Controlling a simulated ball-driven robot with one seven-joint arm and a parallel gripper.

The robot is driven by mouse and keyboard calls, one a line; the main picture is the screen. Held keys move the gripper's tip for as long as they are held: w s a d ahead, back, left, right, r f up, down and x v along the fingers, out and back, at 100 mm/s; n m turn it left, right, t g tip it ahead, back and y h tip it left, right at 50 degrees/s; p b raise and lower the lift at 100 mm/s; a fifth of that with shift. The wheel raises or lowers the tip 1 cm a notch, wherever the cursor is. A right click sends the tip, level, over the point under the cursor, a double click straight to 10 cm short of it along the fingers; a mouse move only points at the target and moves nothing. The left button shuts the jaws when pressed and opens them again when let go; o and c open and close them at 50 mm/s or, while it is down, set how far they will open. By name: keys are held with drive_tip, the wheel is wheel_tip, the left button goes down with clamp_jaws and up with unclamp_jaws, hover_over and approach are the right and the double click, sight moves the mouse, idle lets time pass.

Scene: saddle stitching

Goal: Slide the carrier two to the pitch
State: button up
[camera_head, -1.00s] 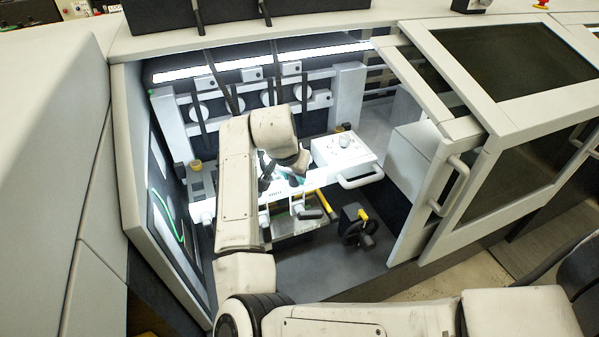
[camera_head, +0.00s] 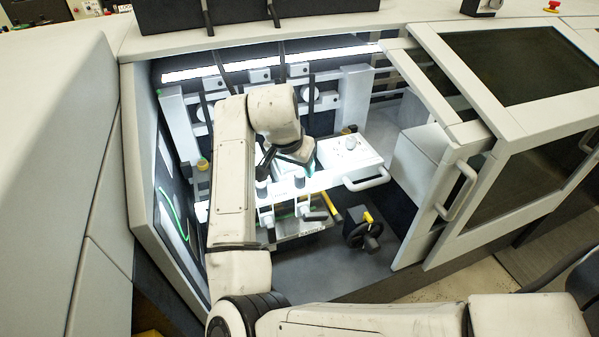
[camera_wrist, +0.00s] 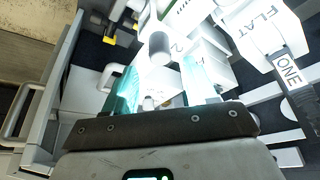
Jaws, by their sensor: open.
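My gripper (camera_wrist: 156,74) is open in the wrist view, its teal fingers apart with nothing gripped between them. A grey cylindrical knob (camera_wrist: 159,45) stands on a white block just beyond the fingertips. A mark like a 2 (camera_wrist: 178,47) beside it suggests carrier two, but I cannot be sure. My gripper there is mostly hidden behind my wrist, above and behind the knobs. I cannot make out a pitch mark.
A white box with a handle (camera_head: 348,153) is right of the rail. A black handwheel (camera_head: 362,232) and a yellow-ended lever (camera_head: 330,206) stand in front. Plates reading FLAT (camera_wrist: 262,30) and ONE (camera_wrist: 289,68) show in the wrist view. The bay's sliding door (camera_head: 448,190) is open at right.

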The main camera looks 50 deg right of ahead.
drive_tip(key=v, duration=0.5)
idle(0.5)
drive_tip(key=s+f+n+t+h+p, duration=0.1)
drive_tip(key=s+f+n+t, duration=0.1)
drive_tip(key=s+f+n, duration=0.6)
drive_tip(key=s+a+f+n+g+y, duration=0.1)
drive_tip(key=s+a+f+n+y, duration=0.4)
drive_tip(key=s+a+f, duration=0.9)
drive_tip(key=shift+s+a+n+g+p, duration=0.35)
drive_tip(key=shift+s+a+n, duration=0.55)
drive_tip(key=shift+n, duration=0.3)
drive_tip(key=shift+d, duration=0.1)
